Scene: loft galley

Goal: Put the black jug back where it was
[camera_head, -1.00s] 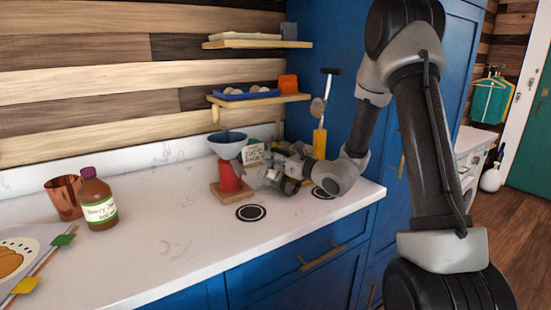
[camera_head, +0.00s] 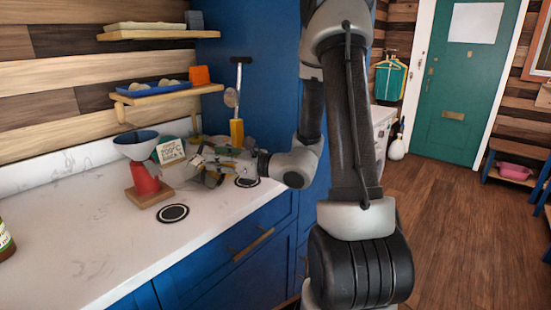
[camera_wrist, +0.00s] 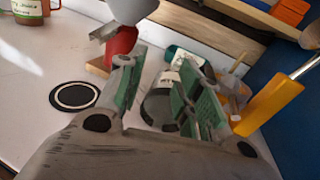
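I cannot make out a clearly black jug in either view. My gripper (camera_head: 212,162) is low over the counter, right of the red-and-white funnel stand (camera_head: 145,178). In the wrist view, its green-padded fingers (camera_wrist: 165,85) stand wide apart. A dark grey-green rounded vessel (camera_wrist: 160,108) with a pale label shows between them, partly hidden; I cannot tell if it touches the pads. A black round mat with a white ring (camera_head: 172,213) lies bare in front of the funnel stand. A second such mat (camera_head: 247,182) lies under my wrist, partly hidden.
A small lettered card (camera_head: 170,151) stands behind my gripper. A yellow-handled tool (camera_head: 237,130) stands upright by the blue cabinet. Wall shelves (camera_head: 165,97) hang above. The white counter (camera_head: 80,235) is clear at the front left. A bottle (camera_head: 5,243) is at the left edge.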

